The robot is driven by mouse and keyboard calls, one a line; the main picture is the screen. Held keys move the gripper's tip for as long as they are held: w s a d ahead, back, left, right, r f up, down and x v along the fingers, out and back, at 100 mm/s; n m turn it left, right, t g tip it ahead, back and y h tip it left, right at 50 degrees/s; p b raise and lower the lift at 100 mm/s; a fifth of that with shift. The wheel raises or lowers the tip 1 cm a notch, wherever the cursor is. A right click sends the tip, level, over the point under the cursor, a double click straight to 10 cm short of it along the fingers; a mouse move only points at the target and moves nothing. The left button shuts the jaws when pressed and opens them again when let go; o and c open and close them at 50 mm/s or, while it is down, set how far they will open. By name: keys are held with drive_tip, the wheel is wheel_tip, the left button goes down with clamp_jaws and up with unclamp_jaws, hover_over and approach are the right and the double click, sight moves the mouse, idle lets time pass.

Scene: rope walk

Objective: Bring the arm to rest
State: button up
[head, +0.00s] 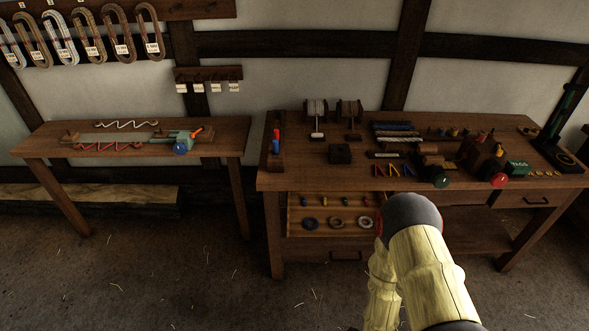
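My arm shows in the head view at the lower right of centre, as pale yellow links with a dark rounded joint at the top. It is bent, with the joint just in front of the workbench (300,181) and a second yellow part reaching down beside the first. My gripper is not in view, so I cannot see its fingers or whether it holds anything. The arm hides part of the bench's front and of the floor below it.
An open drawer (296,226) with rings juts from the bench. Spools (316,110), coloured ropes (396,130) and a green box (516,168) stand on top. A side table (225,142) stands left. Rope coils (92,35) hang above. The floor (180,270) at left is open, with straw bits.

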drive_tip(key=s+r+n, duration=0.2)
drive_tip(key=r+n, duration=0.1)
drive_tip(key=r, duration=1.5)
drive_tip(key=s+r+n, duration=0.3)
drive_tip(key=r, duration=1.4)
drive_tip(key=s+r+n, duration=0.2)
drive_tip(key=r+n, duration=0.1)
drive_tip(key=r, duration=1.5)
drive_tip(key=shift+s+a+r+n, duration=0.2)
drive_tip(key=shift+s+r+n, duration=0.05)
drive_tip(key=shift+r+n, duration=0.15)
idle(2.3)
